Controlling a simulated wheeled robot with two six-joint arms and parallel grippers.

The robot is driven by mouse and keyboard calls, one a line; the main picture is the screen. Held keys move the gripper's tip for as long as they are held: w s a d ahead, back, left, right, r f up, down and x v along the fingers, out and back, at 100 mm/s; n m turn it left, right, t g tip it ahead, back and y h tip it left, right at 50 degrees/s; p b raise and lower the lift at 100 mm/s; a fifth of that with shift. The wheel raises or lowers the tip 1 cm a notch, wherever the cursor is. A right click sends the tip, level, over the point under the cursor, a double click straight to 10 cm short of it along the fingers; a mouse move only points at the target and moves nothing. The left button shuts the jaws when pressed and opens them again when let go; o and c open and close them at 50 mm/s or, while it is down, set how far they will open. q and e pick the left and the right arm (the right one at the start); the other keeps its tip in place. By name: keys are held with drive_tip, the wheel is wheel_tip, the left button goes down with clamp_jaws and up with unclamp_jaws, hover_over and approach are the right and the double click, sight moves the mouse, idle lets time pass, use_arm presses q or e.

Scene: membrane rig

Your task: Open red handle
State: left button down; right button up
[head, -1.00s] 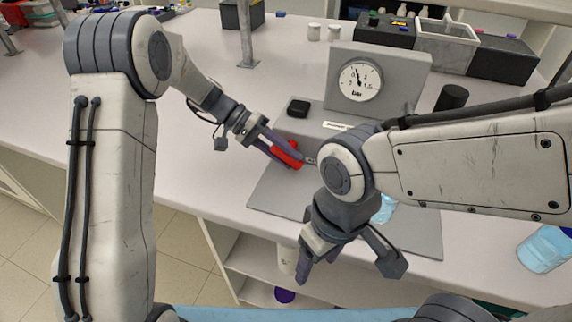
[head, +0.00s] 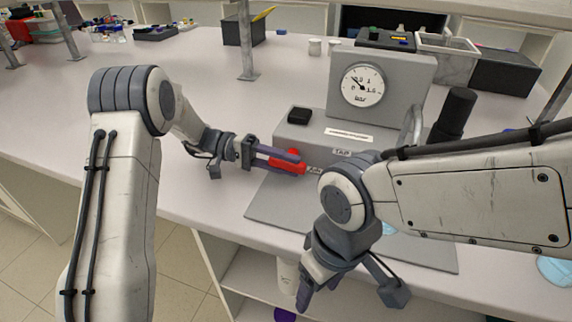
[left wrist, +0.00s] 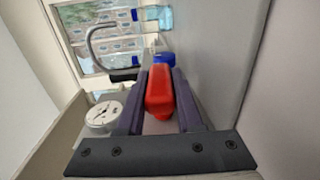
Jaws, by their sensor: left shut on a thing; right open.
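The red handle (head: 289,167) sits on the left part of the grey rig's front, near a small label. My left gripper (head: 297,162) is shut on it, a finger along each side. In the left wrist view the red handle (left wrist: 159,92) lies between the two purple-grey fingers (left wrist: 155,95), with a blue part (left wrist: 164,59) just beyond it. My right gripper (head: 345,290) is open and empty, low in front of the rig's base plate. My right arm hides part of the rig's front.
A round pressure gauge (head: 362,84) is on the rig's upright panel. A black knob (head: 299,115) sits on the rig's top left, and a dark cylinder (head: 456,107) stands at its right. A metal post (head: 246,45) stands behind. The bench (head: 190,75) left of the rig is mostly clear.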

use_arm(q)
drive_tip(key=c, duration=0.6)
unclamp_jaws()
drive_tip(key=shift+o, duration=0.2)
drive_tip(key=shift+w+a, duration=0.1)
drive_tip(key=shift+a, duration=0.05)
drive_tip(key=b+v, duration=0.1)
drive_tip(key=v, duration=0.9)
drive_tip(key=shift+a, duration=0.1)
